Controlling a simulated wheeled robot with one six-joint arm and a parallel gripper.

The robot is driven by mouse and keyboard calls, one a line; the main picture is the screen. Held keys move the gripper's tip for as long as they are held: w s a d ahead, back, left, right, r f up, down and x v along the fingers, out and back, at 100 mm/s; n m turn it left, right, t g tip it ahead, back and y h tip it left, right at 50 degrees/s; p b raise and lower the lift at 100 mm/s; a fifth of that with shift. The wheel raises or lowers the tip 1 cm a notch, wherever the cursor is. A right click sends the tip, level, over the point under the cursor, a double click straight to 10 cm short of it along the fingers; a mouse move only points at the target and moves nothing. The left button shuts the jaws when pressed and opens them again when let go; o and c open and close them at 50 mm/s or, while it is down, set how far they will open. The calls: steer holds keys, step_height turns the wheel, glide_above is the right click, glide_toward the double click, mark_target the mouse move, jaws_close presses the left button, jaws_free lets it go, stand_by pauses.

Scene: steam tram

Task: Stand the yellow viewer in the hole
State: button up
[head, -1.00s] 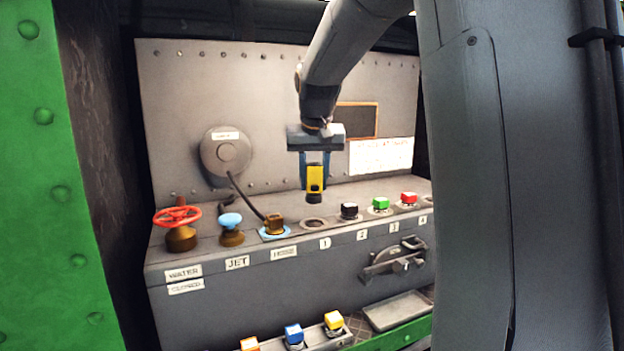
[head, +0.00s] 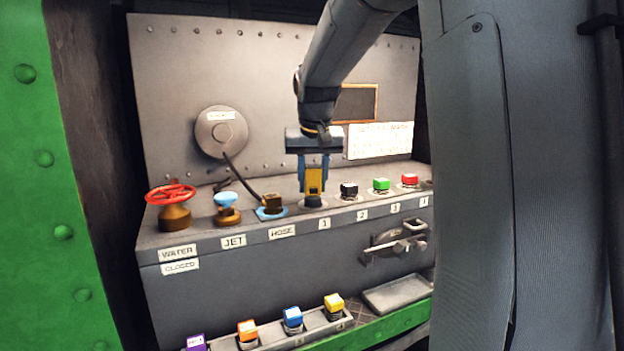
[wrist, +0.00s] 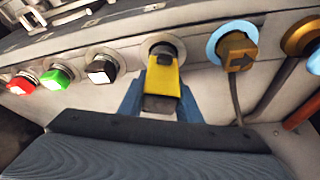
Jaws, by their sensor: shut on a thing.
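The yellow viewer (head: 314,186) is upright between the fingers of my gripper (head: 313,178), which is shut on it. Its dark lower end is at the round hole (head: 303,204) above label 1. In the wrist view, the viewer (wrist: 163,78) reaches from the blue fingers (wrist: 160,102) to the hole's pale ring (wrist: 148,45). The end appears inside the ring, but I cannot tell how deep it sits.
Black (head: 348,190), green (head: 380,185) and red (head: 409,180) capped pieces stand to the right. The brown hose fitting (head: 272,203) in a blue ring is close on the left, with blue-topped jet (head: 227,205) and red water wheel (head: 171,195) beyond. Several capped pieces stand in a lower tray (head: 320,329).

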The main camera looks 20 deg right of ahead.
steer(key=shift+f, duration=0.15)
steer(key=o, duration=1.3)
steer(key=shift+o, duration=0.6)
steer(key=o, duration=0.6)
steer(key=shift+c, duration=0.2)
steer(key=shift+r, duration=0.2)
steer(key=shift+r+p, duration=0.35)
steer(key=shift+p, duration=0.1)
steer(key=shift+r+p, duration=0.6)
steer(key=shift+r, duration=0.15)
